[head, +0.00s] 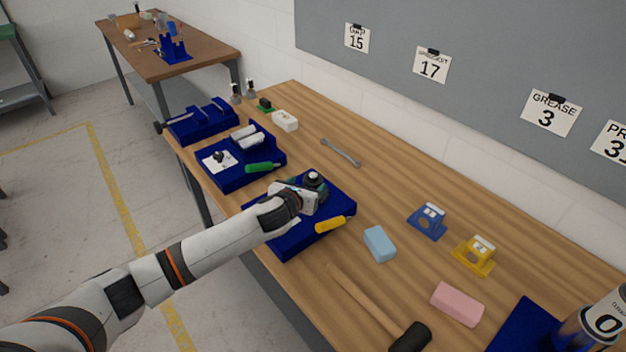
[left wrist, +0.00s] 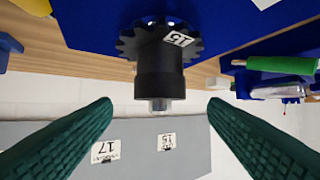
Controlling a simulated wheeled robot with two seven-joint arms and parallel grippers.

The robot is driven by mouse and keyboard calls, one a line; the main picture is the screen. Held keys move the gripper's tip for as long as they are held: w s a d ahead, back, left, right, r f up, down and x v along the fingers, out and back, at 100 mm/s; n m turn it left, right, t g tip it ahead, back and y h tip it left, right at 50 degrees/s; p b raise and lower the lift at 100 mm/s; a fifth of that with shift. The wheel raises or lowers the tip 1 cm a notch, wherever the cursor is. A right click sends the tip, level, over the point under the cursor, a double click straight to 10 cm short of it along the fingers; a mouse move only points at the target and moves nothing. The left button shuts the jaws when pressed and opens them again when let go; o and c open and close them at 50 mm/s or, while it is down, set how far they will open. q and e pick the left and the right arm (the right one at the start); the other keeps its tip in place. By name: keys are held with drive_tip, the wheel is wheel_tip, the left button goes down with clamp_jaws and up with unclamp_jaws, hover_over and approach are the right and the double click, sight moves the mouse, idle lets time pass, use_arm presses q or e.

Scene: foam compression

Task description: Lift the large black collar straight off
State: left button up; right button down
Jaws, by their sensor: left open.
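The large black collar (left wrist: 160,70) is a smooth cylinder around a metal shaft, whose bare end (left wrist: 157,104) sticks out past it in the left wrist view. A dark toothed gear (left wrist: 128,45) with a "15" tag (left wrist: 180,39) sits behind the collar. My right gripper is not in view.
A yellow-handled tool (head: 331,224) lies on the fixture's front side. A blue tray (head: 232,182) with a green-handled tool (head: 263,167) stands to the left. A light-blue block (head: 379,244), a wrench (head: 341,152) and a mallet (head: 408,338) lie on the wooden bench.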

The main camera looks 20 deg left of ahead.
sight(311, 179)
use_arm(q)
drive_tip(key=shift+w, duration=0.5)
drive_tip(key=p+x, duration=0.1)
drive_tip(key=x, duration=0.3)
drive_tip(key=shift+r, duration=0.1)
drive_tip(key=c, duration=1.1)
